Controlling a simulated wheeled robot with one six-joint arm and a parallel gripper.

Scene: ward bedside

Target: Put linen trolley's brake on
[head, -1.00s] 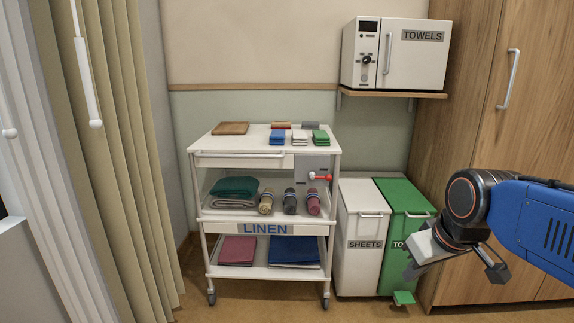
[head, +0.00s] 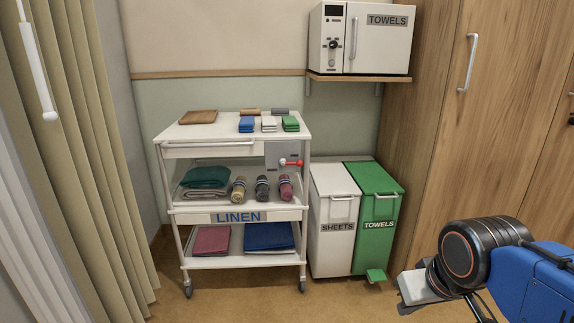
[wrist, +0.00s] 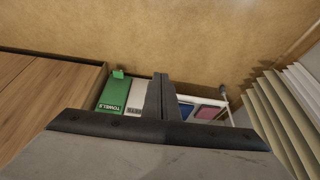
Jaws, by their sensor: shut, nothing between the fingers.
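The white linen trolley (head: 240,218) stands against the back wall, left of centre in the head view. On the right of its front is a grey plate (head: 279,151) with a small red-ended lever (head: 291,163), which lies about level. The trolley also shows partly in the wrist view (wrist: 222,97), behind my fingers; the lever cannot be made out there. My gripper (wrist: 161,78) is shut and empty, well apart from the trolley. In the head view my arm is at the lower right, with the fingertips out of sight.
A white SHEETS bin (head: 333,243) and a green TOWELS bin (head: 375,240) stand right of the trolley. A towel cabinet (head: 377,42) sits on a wall shelf (head: 358,77). A wooden wardrobe (head: 430,150) is at right, a curtain (head: 85,160) at left. Floor before the trolley is clear.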

